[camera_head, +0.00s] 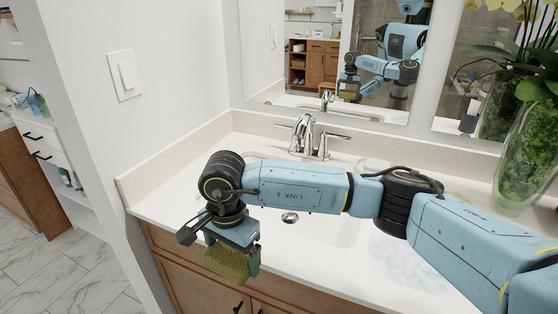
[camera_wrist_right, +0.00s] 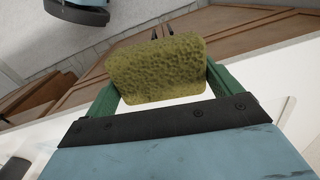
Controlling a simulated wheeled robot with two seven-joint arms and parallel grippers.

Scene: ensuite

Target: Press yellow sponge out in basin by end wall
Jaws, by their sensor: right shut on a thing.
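The yellow sponge (camera_head: 227,264), olive-yellow and porous, is held between the green fingers of my right gripper (camera_head: 232,258). In the right wrist view the sponge (camera_wrist_right: 156,70) spans the gap between both fingers. In the head view it hangs low beside the counter's front edge, left of and nearer than the drain; its exact height is hard to tell. The white basin (camera_head: 338,233) lies under my right forearm, which hides much of it. Its drain (camera_head: 290,217) shows below the arm. My left gripper is not in view.
The chrome faucet (camera_head: 312,138) stands behind the basin, close to my arm. The end wall (camera_head: 160,75) with a switch is at left. A glass vase with plants (camera_head: 525,150) stands on the right counter. Wet-looking patches mark the counter right of the basin. Wooden cabinets (camera_head: 205,285) are below.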

